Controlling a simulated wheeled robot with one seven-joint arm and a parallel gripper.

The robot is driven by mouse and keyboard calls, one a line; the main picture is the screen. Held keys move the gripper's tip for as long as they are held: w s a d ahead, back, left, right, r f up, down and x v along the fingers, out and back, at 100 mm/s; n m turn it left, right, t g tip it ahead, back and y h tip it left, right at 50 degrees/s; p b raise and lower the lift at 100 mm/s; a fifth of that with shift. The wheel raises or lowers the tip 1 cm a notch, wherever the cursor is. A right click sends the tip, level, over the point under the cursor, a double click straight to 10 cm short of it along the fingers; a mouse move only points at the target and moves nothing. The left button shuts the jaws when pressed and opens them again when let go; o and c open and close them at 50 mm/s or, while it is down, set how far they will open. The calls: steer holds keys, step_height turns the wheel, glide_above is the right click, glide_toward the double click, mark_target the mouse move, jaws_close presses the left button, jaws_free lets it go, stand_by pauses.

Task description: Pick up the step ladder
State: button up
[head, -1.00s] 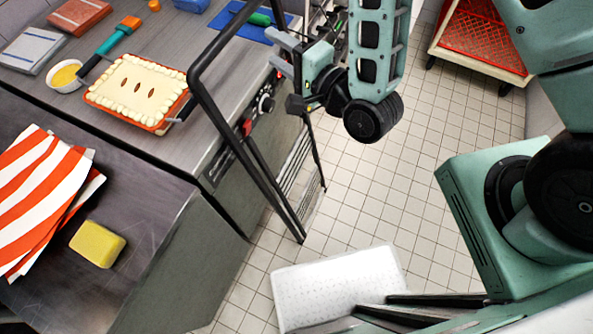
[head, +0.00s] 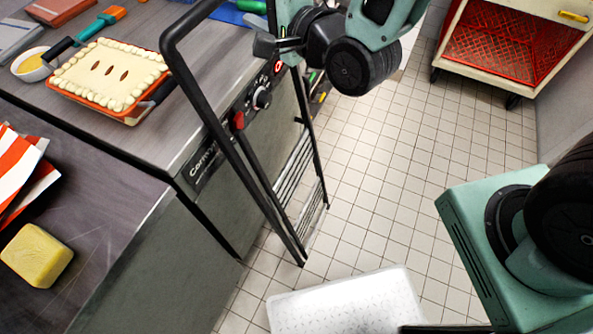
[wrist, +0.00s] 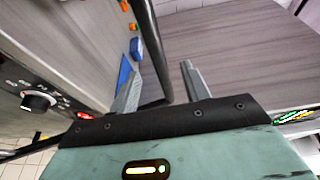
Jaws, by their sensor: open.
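The step ladder (head: 231,148) has a black tubular frame and pale treads, and stands upright on the floor close beside the counter. Its top loop reaches above the counter top. In the wrist view, the two grey fingers of my gripper (wrist: 160,84) are open. A black bar of the step ladder (wrist: 150,40) shows between them, with gaps visible on either side. I cannot tell how deep the bar sits.
The counter (head: 130,150) carries a pie (head: 108,75), a bowl (head: 33,65), striped cloths (head: 18,170) and a yellow sponge (head: 37,255). A white dotted slab (head: 345,305) lies low in front. A cart with a red crate (head: 500,50) stands at upper right. Tiled floor between is clear.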

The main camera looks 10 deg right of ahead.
steer(key=shift+f+p+x, duration=0.1)
steer(key=shift+p+x, duration=0.7)
steer(key=shift+x, duration=1.15)
steer(key=shift+f+p+x, duration=0.15)
steer(key=shift+p+x, duration=0.65)
steer(key=shift+x, duration=1.1)
steer(key=shift+s+a, duration=0.1)
jaws_close()
steer(key=shift+r, duration=0.2)
